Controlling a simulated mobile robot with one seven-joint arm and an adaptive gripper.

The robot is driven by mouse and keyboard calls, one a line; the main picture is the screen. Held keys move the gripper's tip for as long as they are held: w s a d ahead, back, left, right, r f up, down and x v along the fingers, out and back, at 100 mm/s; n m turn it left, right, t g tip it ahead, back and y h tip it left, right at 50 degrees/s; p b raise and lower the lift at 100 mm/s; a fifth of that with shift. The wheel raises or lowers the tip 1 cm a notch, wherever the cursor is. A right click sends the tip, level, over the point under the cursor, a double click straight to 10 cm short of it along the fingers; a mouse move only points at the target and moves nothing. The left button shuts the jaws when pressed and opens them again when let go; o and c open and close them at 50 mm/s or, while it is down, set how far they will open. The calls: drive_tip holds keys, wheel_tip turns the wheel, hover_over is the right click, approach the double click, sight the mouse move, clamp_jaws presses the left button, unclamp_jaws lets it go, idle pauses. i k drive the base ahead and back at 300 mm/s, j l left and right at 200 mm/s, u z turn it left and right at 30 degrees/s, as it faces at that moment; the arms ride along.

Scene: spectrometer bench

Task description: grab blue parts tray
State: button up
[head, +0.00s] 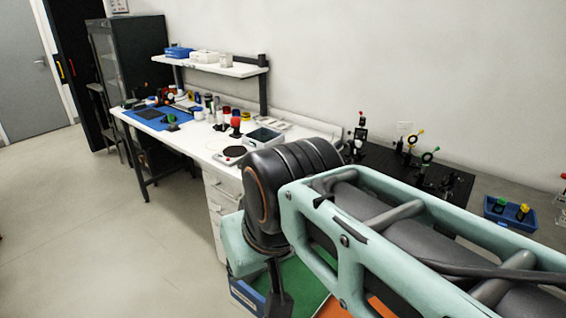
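A blue tray (496,217) sits at the far right, beyond my arm, with a green-topped and a yellow-topped small part in it. Its near side is close behind my arm's pale green frame. My arm fills the lower right and middle of the head view. A dark piece hanging below its bulky joint seems to be my gripper (276,290), over the green surface at the bottom. It is well to the left of the blue tray and apart from it. Its fingers are too dark and cut off to tell whether they are open.
A white bench (203,134) runs along the wall with a blue mat (150,116), several small parts and a grey-blue bin (264,136). Its shelf (232,70) holds a blue bin (178,53). A black optics board (381,160) carries several mounts. Open floor lies left.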

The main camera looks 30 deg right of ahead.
sight(529, 224)
drive_tip(key=z, duration=2.5)
drive_tip(key=i+l, duration=0.1)
drive_tip(key=l, duration=0.3)
drive_tip(key=i+l, duration=0.1)
drive_tip(key=l, duration=0.35)
drive_tip(key=i+l, duration=0.1)
drive_tip(key=l, duration=0.3)
drive_tip(key=u, duration=0.05)
